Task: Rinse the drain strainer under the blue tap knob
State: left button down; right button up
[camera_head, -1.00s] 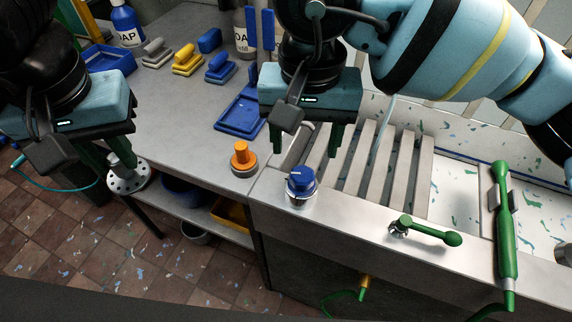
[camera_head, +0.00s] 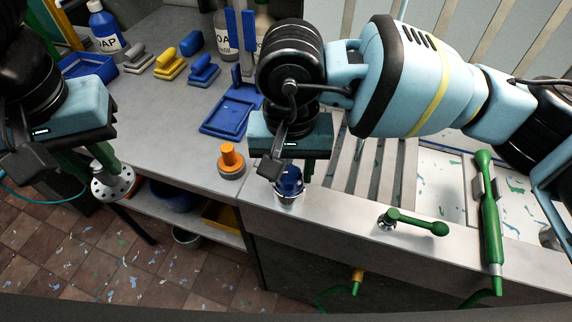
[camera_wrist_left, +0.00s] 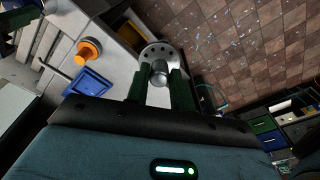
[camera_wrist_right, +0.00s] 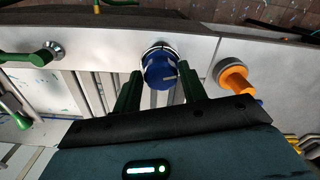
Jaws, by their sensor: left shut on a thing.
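My left gripper (camera_wrist_left: 161,88) is shut on the metal knob of the drain strainer (camera_head: 113,184), a round perforated disc held in the air beside the counter's left front edge. The strainer also shows in the left wrist view (camera_wrist_left: 163,54). The blue tap knob (camera_head: 289,181) stands on the sink's front rim. My right gripper (camera_wrist_right: 158,82) is directly at the blue knob, which shows between its green fingertips in the right wrist view (camera_wrist_right: 159,70). Its fingers are apart, one on each side of the knob; whether they touch it I cannot tell.
An orange knob (camera_head: 231,161) stands left of the blue one. A green lever (camera_head: 415,223) and a green spray handle (camera_head: 490,215) are to the right. The slatted sink grate (camera_head: 372,170) lies behind. Blue trays, brushes and soap bottles (camera_head: 105,28) stand on the counter.

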aim_at(289, 175)
jog(key=c, duration=0.5)
pick_arm(q)
jog(key=shift+f, duration=0.3)
pick_arm(e)
jog(key=shift+m, duration=0.8)
jog(key=shift+c, duration=0.2)
pick_arm(q)
jog(key=shift+f+b, duration=0.15)
jog(key=shift+b, duration=0.15)
pick_arm(e)
jog(key=shift+m, duration=0.9)
jog(key=o, duration=1)
jog(key=shift+r, duration=0.1)
pick_arm(q)
jog(key=shift+w+f+b, duration=0.1)
jog(key=shift+f+b, duration=0.2)
jog(key=shift+f, duration=0.2)
pick_arm(e)
notch_tip(289, 175, up, 12)
jog(key=shift+s, duration=0.1)
